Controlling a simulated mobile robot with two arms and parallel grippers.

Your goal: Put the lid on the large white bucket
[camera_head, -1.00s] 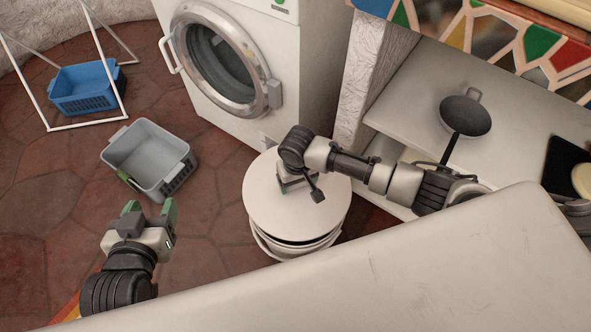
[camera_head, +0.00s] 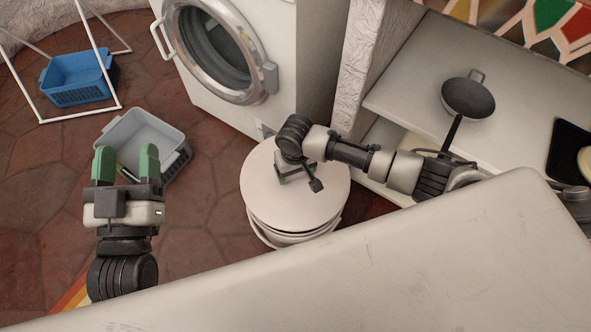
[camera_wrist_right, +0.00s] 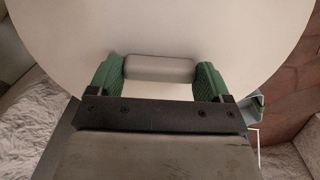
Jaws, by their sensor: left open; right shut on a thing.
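The round white lid (camera_head: 320,200) is over the large white bucket (camera_head: 284,239), whose rim shows below the lid at its front edge. I cannot tell whether the lid is fully seated. My right gripper (camera_head: 288,175) is above the lid, and in the right wrist view its green fingers close on the lid's grey handle (camera_wrist_right: 160,68). The lid (camera_wrist_right: 240,30) fills most of that view. My left gripper (camera_head: 126,160) is open and empty, with green fingers pointing away, in front of the grey basket (camera_head: 178,160).
A washing machine (camera_head: 295,70) stands behind the bucket. A blue basket (camera_head: 78,88) is under a white rack at the far left. A pan (camera_head: 468,98) lies on the counter (camera_head: 410,75) at right. A pale surface (camera_head: 400,260) crosses the foreground.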

